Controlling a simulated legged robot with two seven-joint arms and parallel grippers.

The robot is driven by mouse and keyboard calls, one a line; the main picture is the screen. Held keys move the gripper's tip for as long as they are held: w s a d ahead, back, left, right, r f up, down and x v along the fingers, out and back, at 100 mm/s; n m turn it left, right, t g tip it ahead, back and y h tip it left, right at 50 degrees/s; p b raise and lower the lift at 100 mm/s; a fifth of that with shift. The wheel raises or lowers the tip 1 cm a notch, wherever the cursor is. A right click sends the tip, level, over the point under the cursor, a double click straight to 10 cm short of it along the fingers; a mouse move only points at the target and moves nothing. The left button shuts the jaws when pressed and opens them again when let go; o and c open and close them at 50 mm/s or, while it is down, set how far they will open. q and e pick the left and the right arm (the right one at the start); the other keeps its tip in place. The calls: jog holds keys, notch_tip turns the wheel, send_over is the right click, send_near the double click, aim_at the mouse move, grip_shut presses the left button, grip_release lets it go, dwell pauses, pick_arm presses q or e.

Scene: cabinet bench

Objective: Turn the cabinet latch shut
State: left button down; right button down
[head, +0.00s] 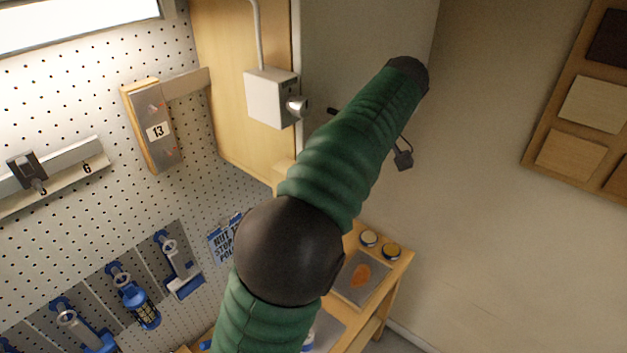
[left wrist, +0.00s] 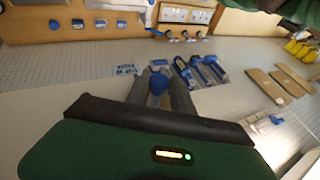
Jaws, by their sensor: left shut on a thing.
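My left gripper (left wrist: 160,80) shows in the left wrist view, its two dark fingers closed around a small rounded blue thing (left wrist: 159,86). I cannot tell whether this blue piece is the latch handle. In the head view a green-sleeved arm of mine with a black joint crosses the middle, and no gripper fingers show. A grey box with a round silver knob (head: 297,106) is mounted on the pale wooden panel (head: 240,75), left of the arm. No latch can be made out clearly; the arm hides part of the area. My right gripper is in neither view.
A pegboard (head: 60,120) on the left carries a box marked 13 (head: 158,130) and several blue-handled tools (head: 135,300). A low wooden bench (head: 375,285) stands behind the arm. A sample board (head: 575,110) hangs at the right. The wall between is largely clear.

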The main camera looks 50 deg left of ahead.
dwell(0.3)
pick_arm(q)
jog(key=c, duration=1.5)
grip_release()
jog(key=shift+w, duration=0.1)
jog(key=o, duration=0.4)
jog(key=shift+w, duration=0.15)
